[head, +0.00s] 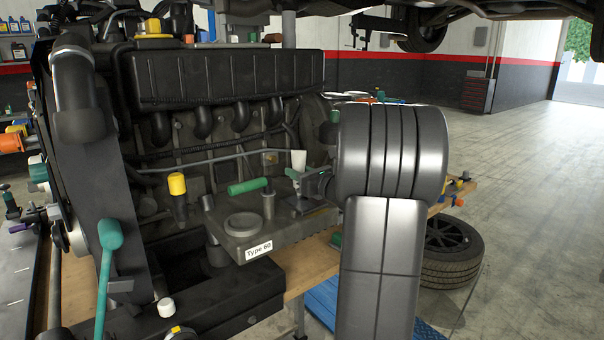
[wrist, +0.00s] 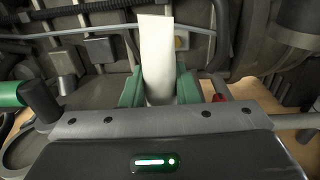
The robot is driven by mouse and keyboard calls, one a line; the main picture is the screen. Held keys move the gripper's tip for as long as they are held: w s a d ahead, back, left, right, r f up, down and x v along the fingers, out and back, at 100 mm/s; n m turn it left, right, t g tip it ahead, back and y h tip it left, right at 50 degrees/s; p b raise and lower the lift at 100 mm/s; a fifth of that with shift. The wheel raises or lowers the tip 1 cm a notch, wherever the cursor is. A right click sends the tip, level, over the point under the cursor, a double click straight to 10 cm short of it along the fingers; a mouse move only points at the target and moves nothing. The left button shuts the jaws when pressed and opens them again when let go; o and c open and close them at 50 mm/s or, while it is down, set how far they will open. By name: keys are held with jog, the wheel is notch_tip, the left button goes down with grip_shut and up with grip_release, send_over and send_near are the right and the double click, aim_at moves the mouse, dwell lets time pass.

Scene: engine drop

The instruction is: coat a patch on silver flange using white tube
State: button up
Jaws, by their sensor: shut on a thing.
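My gripper (head: 297,176) is shut on the white tube (head: 298,159) and holds it upright, its wide end up, above the right part of the plate labelled Type 60. In the wrist view the white tube (wrist: 157,55) stands between the green fingers of my gripper (wrist: 160,88). The tube's lower end is hidden by the gripper. A round grey ring-shaped flange (head: 243,224) lies on the plate, left of and nearer than my gripper; it may be the silver flange. Its edge shows at the lower left of the wrist view (wrist: 14,150). I cannot see any coating on it.
A green-handled part (head: 248,186) and a grey post (head: 268,203) stand between the flange and my gripper. A yellow-capped post (head: 177,184) is to the left. The engine block (head: 215,80) rises close behind. A tire (head: 452,250) lies on the floor at right.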

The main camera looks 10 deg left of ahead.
jog(key=shift+w+a+r, duration=0.15)
jog(key=shift+w+a, duration=0.2)
jog(key=shift+a, duration=0.1)
jog(key=shift+x, duration=1)
jog(key=shift+d, duration=0.15)
jog(key=shift+f+v, duration=0.1)
jog(key=shift+v, duration=0.65)
jog(key=shift+f+v, duration=0.15)
jog(key=shift+v, duration=0.6)
jog(key=shift+r+v, duration=0.15)
jog(key=shift+v, duration=0.65)
jog(key=shift+r+v, duration=0.1)
jog(key=shift+v, duration=0.7)
jog(key=shift+s+d+f+b, duration=0.25)
jog(key=shift+s+d+b, duration=0.3)
jog(key=shift+s+d, duration=0.5)
jog(key=shift+v, duration=0.85)
